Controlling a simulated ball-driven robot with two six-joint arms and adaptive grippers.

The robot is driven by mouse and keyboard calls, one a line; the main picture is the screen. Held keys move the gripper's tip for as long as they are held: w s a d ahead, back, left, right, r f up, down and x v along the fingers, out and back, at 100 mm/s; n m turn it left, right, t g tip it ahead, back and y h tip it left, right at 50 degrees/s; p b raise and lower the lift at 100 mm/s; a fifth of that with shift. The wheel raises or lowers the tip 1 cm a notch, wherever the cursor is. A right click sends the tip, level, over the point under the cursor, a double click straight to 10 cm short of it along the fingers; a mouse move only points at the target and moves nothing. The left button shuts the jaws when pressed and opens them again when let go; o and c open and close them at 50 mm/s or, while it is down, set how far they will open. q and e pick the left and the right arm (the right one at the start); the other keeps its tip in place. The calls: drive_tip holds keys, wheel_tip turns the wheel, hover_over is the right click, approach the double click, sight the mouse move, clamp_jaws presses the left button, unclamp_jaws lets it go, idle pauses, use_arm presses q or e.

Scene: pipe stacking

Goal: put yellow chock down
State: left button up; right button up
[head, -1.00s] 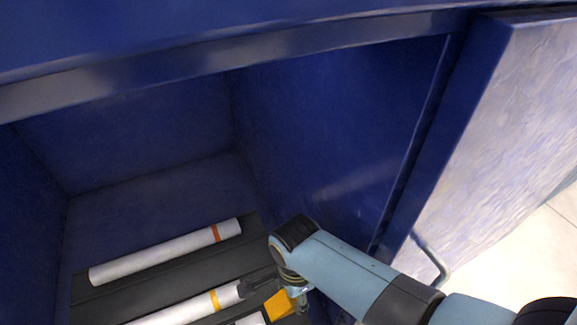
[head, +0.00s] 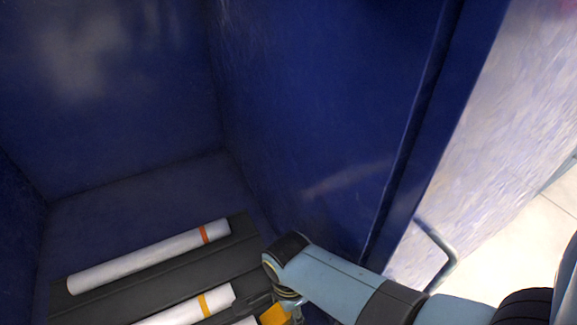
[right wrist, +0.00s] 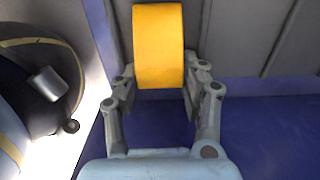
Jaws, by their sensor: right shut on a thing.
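The yellow chock (right wrist: 158,45) is between the two fingers of my right gripper (right wrist: 160,85) in the right wrist view, and the gripper is shut on it. In the head view the yellow chock (head: 274,315) shows only in part at the bottom edge, below my right wrist. The right fingers (head: 262,304) are partly hidden there. The chock is at the right end of a dark grooved rack (head: 225,262); I cannot tell whether it touches it. My left gripper is not in view.
A white pipe with an orange band (head: 150,256) and one with a yellow band (head: 185,312) lie on the rack. Blue walls (head: 310,110) close in behind and to the right.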

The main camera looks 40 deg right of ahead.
drive_tip(key=shift+f, duration=0.1)
drive_tip(key=o, duration=1.2)
